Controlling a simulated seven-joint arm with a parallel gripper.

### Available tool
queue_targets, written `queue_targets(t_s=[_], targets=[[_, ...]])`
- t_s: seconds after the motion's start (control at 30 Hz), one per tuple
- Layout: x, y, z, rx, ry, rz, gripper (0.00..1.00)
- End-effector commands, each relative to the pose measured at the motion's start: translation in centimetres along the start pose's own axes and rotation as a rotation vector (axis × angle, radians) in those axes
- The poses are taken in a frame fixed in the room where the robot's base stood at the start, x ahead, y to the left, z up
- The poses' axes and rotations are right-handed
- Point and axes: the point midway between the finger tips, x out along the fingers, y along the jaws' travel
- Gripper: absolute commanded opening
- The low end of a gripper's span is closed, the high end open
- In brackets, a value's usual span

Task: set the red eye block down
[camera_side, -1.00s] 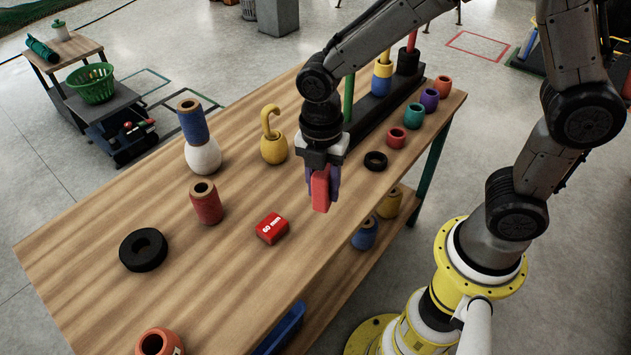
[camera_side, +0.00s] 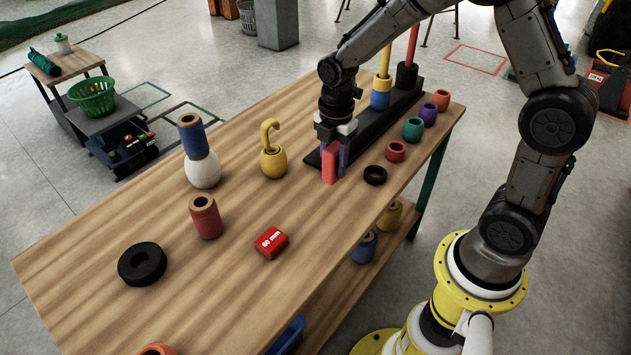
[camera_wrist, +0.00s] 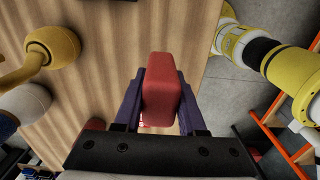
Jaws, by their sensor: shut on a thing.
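My gripper (camera_side: 334,172) points down with its purple fingers shut on a red block (camera_side: 329,165). In the wrist view the red block (camera_wrist: 162,88) sits between the two purple fingers (camera_wrist: 160,100). In the side view the block is upright, just in front of the left part of a black rail (camera_side: 378,112) and left of a black ring (camera_side: 375,175). I cannot tell whether its lower end touches the wooden table (camera_side: 150,225).
The rail bears upright pegs, one with blue and yellow rings (camera_side: 381,93). Small red, teal and purple rings stand along its near side. A yellow hooked piece (camera_side: 272,160), a white-and-blue stack (camera_side: 200,165) and a red spool (camera_side: 206,216) stand left. The table centre is mostly clear.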

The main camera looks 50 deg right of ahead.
Motion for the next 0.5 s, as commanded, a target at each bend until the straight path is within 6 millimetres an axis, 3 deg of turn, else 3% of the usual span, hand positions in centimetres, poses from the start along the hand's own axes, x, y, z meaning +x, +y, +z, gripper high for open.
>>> queue_targets(t_s=[0.2, 0.5], targets=[[3.8, 3.2, 0.1, 0.0, 0.0, -0.003, 0.0], [5.7, 5.0, 0.2, 0.0, 0.0, 0.0, 0.0]])
